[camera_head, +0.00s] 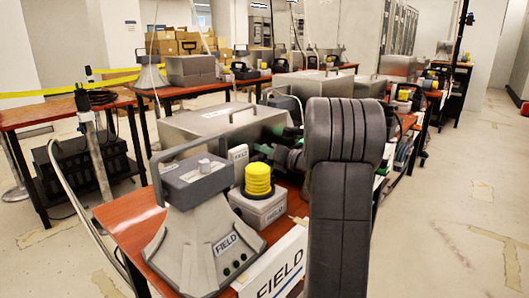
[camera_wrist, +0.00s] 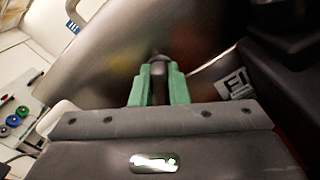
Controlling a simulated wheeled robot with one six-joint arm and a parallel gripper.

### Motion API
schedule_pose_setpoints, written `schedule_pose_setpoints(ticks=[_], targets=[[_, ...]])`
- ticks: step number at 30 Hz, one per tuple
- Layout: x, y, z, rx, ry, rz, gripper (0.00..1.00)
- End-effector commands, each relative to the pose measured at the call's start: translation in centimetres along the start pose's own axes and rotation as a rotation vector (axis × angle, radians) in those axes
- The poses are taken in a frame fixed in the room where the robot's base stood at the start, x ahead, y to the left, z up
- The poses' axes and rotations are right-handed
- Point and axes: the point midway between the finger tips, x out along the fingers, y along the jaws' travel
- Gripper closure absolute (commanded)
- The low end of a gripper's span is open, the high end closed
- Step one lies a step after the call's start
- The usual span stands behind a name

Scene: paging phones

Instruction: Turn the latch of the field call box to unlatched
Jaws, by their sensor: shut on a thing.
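My gripper (camera_wrist: 155,78) shows in the wrist view with its two green fingers closed on a small dark upright piece, which looks like the latch (camera_wrist: 158,70). Behind it is a smooth grey metal surface, apparently the field call box (camera_wrist: 110,55), with a partly visible label starting "FI" at the right. In the head view my gripper (camera_head: 291,138) is at the right end of a silver metal case (camera_head: 215,120), largely hidden by my arm. The latch is hidden in the head view, so its turn angle cannot be told there.
On the red table (camera_head: 125,218) stand a grey horn-shaped unit (camera_head: 205,240) labelled FIELD and a small box with a yellow ribbed button (camera_head: 258,180), both close in front of my gripper. A white FIELD sign (camera_head: 280,268) is at the front edge. The floor at right is clear.

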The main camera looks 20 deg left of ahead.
Motion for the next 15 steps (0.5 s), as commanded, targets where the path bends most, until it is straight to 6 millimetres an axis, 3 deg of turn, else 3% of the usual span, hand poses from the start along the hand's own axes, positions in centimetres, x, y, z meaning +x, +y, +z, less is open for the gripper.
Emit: schedule_pose_setpoints(ticks=[15], targets=[[-0.03, -0.17, 0.06, 0.473, 0.0, -0.001, 1.0]])
